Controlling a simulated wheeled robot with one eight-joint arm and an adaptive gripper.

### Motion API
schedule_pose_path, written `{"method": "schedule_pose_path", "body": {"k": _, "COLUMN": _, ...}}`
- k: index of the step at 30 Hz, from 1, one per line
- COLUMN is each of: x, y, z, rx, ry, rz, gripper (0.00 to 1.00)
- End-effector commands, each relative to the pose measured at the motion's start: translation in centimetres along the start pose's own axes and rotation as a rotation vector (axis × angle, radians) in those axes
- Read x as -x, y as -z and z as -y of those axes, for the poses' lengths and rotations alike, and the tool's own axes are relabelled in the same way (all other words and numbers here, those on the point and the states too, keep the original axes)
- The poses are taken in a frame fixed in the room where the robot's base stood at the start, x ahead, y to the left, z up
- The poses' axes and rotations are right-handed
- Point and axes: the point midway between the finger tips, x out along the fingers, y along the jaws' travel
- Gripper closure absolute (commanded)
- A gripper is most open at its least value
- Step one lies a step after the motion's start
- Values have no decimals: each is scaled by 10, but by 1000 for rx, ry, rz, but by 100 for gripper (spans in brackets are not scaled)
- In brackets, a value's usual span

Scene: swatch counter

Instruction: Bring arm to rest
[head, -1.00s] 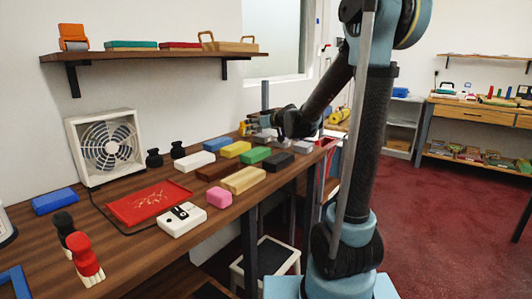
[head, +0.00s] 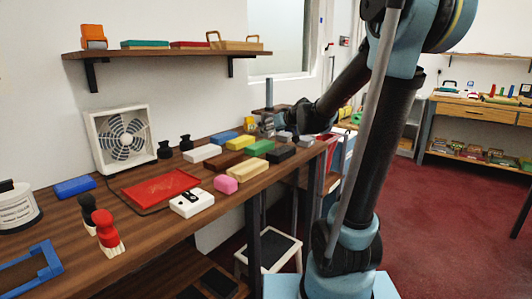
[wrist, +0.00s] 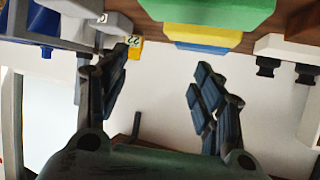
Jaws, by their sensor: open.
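My gripper (head: 268,124) is at the far end of the wooden counter (head: 110,222), beyond the rows of coloured blocks, partly hidden by my dark forearm. In the wrist view my gripper (wrist: 160,90) has its two dark fingers spread wide with nothing between them. A green block (wrist: 225,12) and a yellow block (wrist: 205,36) show past the fingers, apart from them. My arm is bent, with the forearm reaching down and left over the counter's far end.
A shelf (head: 165,54) hangs above. A stool (head: 268,253) stands below. Red floor at right is clear.

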Motion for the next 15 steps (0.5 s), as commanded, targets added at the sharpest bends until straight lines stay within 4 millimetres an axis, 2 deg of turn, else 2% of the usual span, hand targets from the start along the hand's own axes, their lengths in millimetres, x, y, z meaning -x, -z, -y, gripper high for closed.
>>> {"method": "schedule_pose_path", "body": {"k": 8, "x": 66, "y": -52, "z": -8, "rx": -76, "ry": -77, "rz": 160, "gripper": 39}}
{"method": "schedule_pose_path", "body": {"k": 15, "x": 126, "y": -107, "z": -18, "rx": -164, "ry": -191, "rz": 302, "gripper": 39}}
